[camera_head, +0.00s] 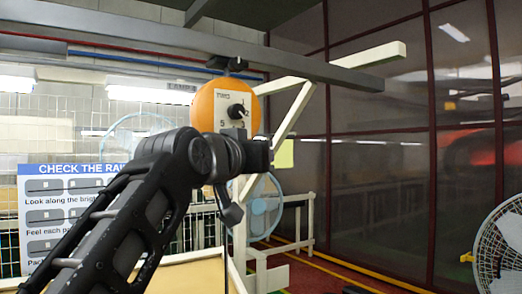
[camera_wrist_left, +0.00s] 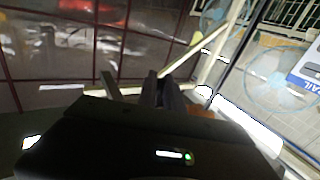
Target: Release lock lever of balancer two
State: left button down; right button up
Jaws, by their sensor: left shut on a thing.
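Balancer two (camera_head: 211,107) is a round orange housing hung from an overhead rail, with a white plate marked TWO, a black dial knob (camera_head: 237,111) and numbers. My left gripper (camera_head: 262,152) is in front of its lower part and covers much of it. The gripper is shut on what appears to be the lock lever, which is mostly hidden behind the gripper and wrist. In the left wrist view the two dark fingers (camera_wrist_left: 163,92) are close together, and a small orange patch of the balancer (camera_wrist_left: 200,111) shows beside them. My right gripper is not in view.
A grey overhead rail (camera_head: 150,37) and a cream support frame (camera_head: 372,58) run close above and behind the balancer. An instruction board (camera_head: 70,190) stands at left, a fan (camera_head: 497,245) at lower right. Dark glass panels fill the right side.

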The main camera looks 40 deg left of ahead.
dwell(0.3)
pick_arm(q)
jog(key=c, duration=1.5)
grip_release()
jog(key=shift+s+d, duration=0.1)
jog(key=shift+s, duration=0.2)
jog(key=b+v, duration=0.3)
jog(key=v, duration=0.4)
jog(key=shift+r, duration=0.1)
